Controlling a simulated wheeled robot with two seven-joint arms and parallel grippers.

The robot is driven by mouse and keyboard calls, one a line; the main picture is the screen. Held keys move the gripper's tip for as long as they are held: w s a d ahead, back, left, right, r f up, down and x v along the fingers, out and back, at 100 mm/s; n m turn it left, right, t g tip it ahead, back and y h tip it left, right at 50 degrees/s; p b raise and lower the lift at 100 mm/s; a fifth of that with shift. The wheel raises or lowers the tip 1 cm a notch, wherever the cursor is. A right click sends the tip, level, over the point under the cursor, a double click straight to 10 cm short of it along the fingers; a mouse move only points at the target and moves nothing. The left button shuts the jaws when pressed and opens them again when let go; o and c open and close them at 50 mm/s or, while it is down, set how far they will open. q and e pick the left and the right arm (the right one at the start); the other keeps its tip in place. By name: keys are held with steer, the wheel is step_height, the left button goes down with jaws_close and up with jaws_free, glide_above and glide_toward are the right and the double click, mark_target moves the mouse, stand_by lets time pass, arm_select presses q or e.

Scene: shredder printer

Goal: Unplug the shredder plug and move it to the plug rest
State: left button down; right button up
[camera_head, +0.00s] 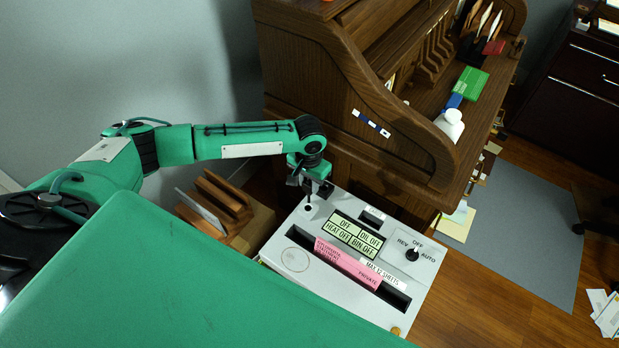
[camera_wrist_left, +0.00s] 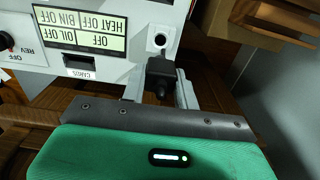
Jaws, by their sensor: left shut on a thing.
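The shredder (camera_head: 345,225) is a pale grey box with a control panel on top, beside the roll-top desk. My left gripper (camera_head: 311,188) is over its far left corner. In the left wrist view my left gripper (camera_wrist_left: 162,78) is shut on a black plug (camera_wrist_left: 164,84), which sits between its two grey fingers. A round dark hole with a pale rim (camera_wrist_left: 160,40) is in the shredder top just beyond the plug; it also shows in the head view (camera_head: 308,207). I cannot tell which part is the plug rest, or whether the plug touches the top. My right gripper is not in view.
The wooden roll-top desk (camera_head: 345,110) stands close behind the shredder. A wooden file rack (camera_head: 222,205) is to its left. The floor to the right has a grey mat (camera_head: 525,235).

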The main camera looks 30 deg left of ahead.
mark_target(308, 194)
arm_select(q)
steer(key=shift+s+r, duration=0.1)
steer(key=shift+s, duration=0.2)
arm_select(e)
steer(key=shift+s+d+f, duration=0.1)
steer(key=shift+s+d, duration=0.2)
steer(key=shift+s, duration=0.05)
